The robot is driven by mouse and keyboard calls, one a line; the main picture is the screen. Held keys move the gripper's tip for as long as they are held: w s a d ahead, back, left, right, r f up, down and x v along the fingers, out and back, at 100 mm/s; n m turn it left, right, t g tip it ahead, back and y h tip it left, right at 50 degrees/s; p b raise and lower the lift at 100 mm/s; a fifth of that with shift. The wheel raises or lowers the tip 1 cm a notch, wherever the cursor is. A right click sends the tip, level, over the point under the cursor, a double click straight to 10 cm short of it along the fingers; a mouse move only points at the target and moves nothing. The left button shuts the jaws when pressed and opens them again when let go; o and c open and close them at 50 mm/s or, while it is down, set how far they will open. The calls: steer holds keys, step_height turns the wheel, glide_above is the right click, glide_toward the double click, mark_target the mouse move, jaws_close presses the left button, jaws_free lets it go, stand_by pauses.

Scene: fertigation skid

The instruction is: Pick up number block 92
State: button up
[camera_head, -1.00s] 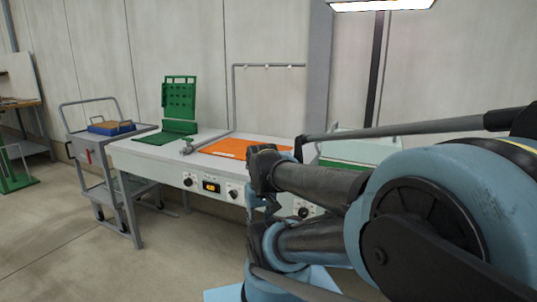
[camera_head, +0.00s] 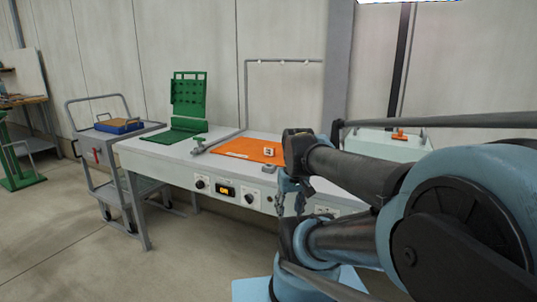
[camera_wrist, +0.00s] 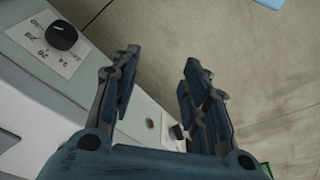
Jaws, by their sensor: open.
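A small white block (camera_head: 268,151) with dark marks sits on the orange mat (camera_head: 236,146) on the workbench. Its number is too small to read, so I cannot tell whether it is block 92. My gripper (camera_head: 291,207) hangs fingers-down in front of the bench's front edge, right of the block and nearer to me. In the wrist view my gripper (camera_wrist: 160,68) is open, with nothing between its fingers. That view shows the bench front and floor but no block.
A cart (camera_head: 105,150) stands at left. A pale box (camera_head: 380,146) is behind my arm.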

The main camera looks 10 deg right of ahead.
steer(key=w+r+n, duration=0.3)
steer(key=w+r, duration=0.6)
steer(key=w, duration=0.1)
step_height(320, 180, up, 12)
steer(key=n+y, duration=0.4)
steer(key=n, duration=0.3)
glide_above(268, 148)
steer(key=s+d, duration=0.2)
steer(key=d, duration=0.4)
steer(key=shift+h, duration=0.3)
steer(key=x, duration=1.1)
steer(key=shift+w+a, duration=0.1)
steer(key=shift+w, duration=0.2)
steer(key=shift+a+x, duration=0.1)
steer(key=shift+x, duration=1.3)
steer(key=shift+a+x, duration=0.15)
steer(key=shift+x, duration=1.25)
steer(key=shift+s+r, duration=0.1)
steer(key=shift+s, duration=0.05)
jaws_close()
